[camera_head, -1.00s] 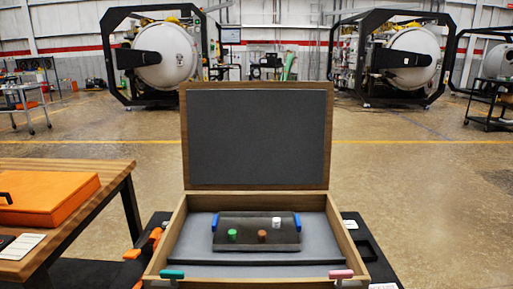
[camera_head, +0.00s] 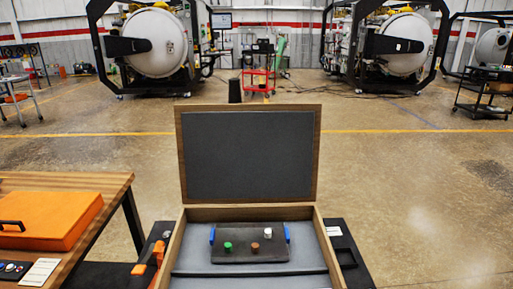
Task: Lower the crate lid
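The crate lid (camera_head: 248,155) stands open and upright at the back of the crate, a dark grey panel in a wooden frame. The wooden crate (camera_head: 322,250) is below it, with its front edge cut off by the picture. Inside lies a dark tray (camera_head: 250,256) with blue handles at its two ends. On it are a green piece (camera_head: 228,247), a brown piece (camera_head: 255,247) and a white piece (camera_head: 268,233). Neither of my grippers is in view.
A wooden table (camera_head: 112,185) with an orange case (camera_head: 50,220) stands at the left. Black surfaces flank the crate, with an orange object (camera_head: 148,262) on the left one. Large vacuum furnaces (camera_head: 153,42) stand far back.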

